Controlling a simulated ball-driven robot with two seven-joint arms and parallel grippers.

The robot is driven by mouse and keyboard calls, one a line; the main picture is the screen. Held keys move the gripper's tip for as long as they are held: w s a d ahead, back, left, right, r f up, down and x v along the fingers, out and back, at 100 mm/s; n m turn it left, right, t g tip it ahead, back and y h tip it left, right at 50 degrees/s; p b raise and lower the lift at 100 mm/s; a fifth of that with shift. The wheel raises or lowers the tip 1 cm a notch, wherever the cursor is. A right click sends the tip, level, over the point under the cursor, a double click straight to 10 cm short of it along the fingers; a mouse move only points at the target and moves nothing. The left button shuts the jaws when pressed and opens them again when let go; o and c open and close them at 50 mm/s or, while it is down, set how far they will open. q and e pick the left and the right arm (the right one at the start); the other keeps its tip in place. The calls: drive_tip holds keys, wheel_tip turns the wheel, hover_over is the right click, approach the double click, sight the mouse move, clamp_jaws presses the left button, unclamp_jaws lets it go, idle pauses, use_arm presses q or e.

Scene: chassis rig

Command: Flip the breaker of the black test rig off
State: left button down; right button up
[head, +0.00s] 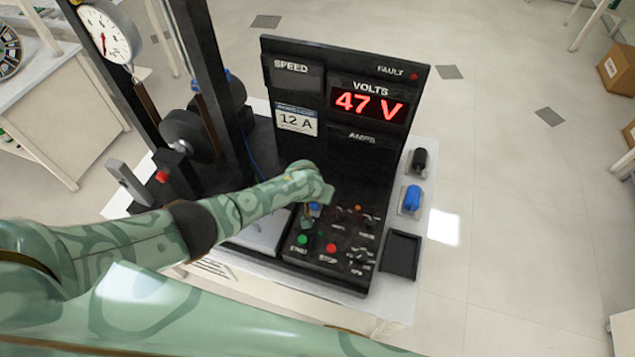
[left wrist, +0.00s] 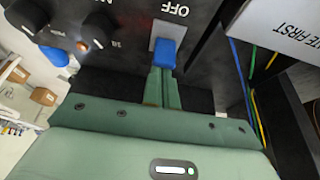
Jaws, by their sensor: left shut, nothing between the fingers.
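The black test rig (head: 355,145) stands on a white table, its display reading 47 V. Its breaker has a blue lever (left wrist: 166,52) on a grey plate in the left wrist view, with the word OFF printed above it. My left gripper (left wrist: 160,78) is shut, with its fingertips right at the lower edge of the blue lever; I cannot tell whether they touch. In the head view my left gripper (head: 312,208) is at the left side of the control panel and mostly hides the breaker. My right gripper is not in view.
Green START (head: 302,239) and red STOP (head: 331,248) buttons and several black knobs (head: 362,256) sit close by on the panel. Black and blue pieces (head: 412,199) and a black tray (head: 400,254) lie to the right. Wires (left wrist: 252,85) run beside the panel.

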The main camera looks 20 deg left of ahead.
use_arm(q)
drive_tip(key=shift+s+r+t+p, duration=0.25)
drive_tip(key=shift+s+t+p, duration=0.15)
drive_tip(key=shift+s+p, duration=0.05)
drive_tip(key=shift+w+f+b, duration=0.25)
drive_tip(key=shift+w+b, duration=0.05)
drive_tip(key=shift+b, duration=0.1)
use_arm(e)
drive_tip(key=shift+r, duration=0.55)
use_arm(q)
drive_tip(key=shift+r, duration=0.1)
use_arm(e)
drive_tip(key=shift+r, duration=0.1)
